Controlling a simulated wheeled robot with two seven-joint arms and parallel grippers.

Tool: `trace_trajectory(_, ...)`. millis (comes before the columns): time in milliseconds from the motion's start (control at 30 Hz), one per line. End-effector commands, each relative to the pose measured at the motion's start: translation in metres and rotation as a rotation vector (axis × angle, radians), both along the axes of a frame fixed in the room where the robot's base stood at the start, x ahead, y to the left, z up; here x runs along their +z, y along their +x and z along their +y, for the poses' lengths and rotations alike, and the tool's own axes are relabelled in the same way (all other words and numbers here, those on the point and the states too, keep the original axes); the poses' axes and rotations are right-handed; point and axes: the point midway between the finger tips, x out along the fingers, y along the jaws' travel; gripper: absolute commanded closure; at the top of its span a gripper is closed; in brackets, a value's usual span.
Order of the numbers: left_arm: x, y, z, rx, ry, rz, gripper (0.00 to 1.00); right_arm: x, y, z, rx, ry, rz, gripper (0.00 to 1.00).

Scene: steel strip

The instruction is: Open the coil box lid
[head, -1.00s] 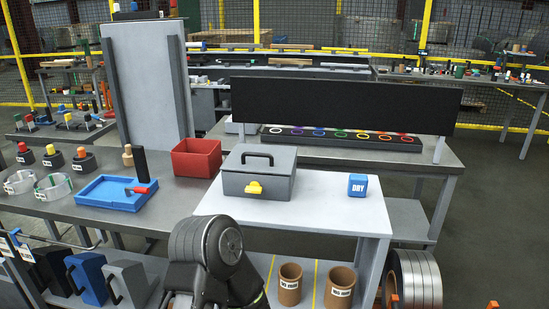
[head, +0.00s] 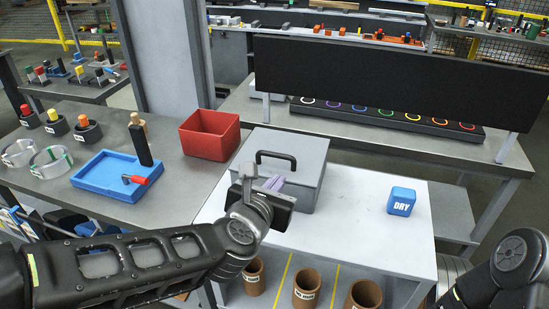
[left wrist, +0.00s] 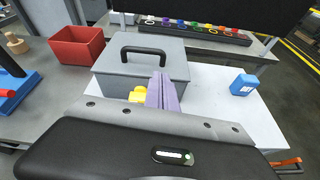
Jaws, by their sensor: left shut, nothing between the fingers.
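The coil box (head: 310,160) is a grey box with a black handle (head: 277,158) on its flat lid, which is down. It stands on the white-topped table and also shows in the left wrist view (left wrist: 112,82). My left gripper (head: 273,183) is at the front of the box, its purple fingers shut with nothing between them. In the left wrist view the fingers (left wrist: 162,90) are just right of the yellow latch (left wrist: 138,94); I cannot tell whether they touch it. In the head view my gripper hides the latch. My right gripper is out of view; only part of its arm shows.
A red bin (head: 210,134) stands left of the box, and a blue tray (head: 105,178) with a red-handled tool lies further left. A blue DRY block (head: 401,201) is on the right of the white top (head: 350,235). Clear room lies between box and block.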

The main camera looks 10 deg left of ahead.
Motion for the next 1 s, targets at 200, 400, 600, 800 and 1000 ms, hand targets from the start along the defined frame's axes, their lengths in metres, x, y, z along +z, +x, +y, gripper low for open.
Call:
trace_trajectory(200, 0.000, 0.000, 0.001, 0.046, -0.112, 0.006, 1.00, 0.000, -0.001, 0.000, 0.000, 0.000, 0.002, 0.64)
trace_trajectory(400, 0.000, 0.000, 0.001, 0.046, -0.111, 0.006, 1.00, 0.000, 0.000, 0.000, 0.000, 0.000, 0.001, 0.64)
trace_trajectory(600, -0.002, 0.005, 0.001, 0.047, -0.109, 0.008, 1.00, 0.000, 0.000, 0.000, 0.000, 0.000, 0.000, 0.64)
trace_trajectory(800, -0.011, 0.024, 0.000, 0.047, -0.110, 0.011, 1.00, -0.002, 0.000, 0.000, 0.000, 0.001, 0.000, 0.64)
trace_trajectory(1000, -0.021, 0.054, -0.002, 0.045, -0.110, 0.011, 1.00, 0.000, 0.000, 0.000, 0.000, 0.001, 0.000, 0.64)
